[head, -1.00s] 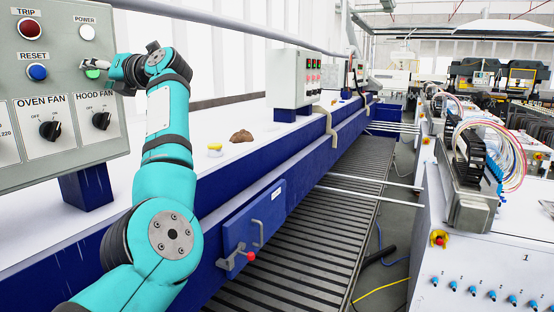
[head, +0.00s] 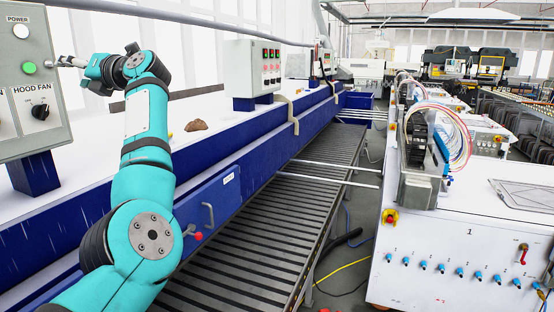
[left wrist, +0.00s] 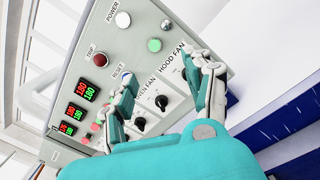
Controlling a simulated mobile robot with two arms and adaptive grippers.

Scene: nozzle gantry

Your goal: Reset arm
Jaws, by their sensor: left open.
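My left arm is raised and bent, with its teal gripper (head: 68,62) beside the grey control panel (head: 55,122). The fingers lie just right of the green button (head: 29,68) in the head view and look apart from it. In the left wrist view the gripper (left wrist: 159,82) is open and empty, its two fingers spread in front of the panel face. The green button also shows there (left wrist: 154,45), beyond the gap between the fingers. The blue RESET button (left wrist: 126,75) is partly hidden by one finger. My right gripper is not in view.
The red TRIP button (left wrist: 101,59), white POWER button (head: 21,32) and HOOD FAN knob (head: 40,111) are on the panel. A long blue-and-white machine (head: 270,150) runs beside my arm. A white cabinet (head: 445,270) stands at right. Space above the slatted bed is open.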

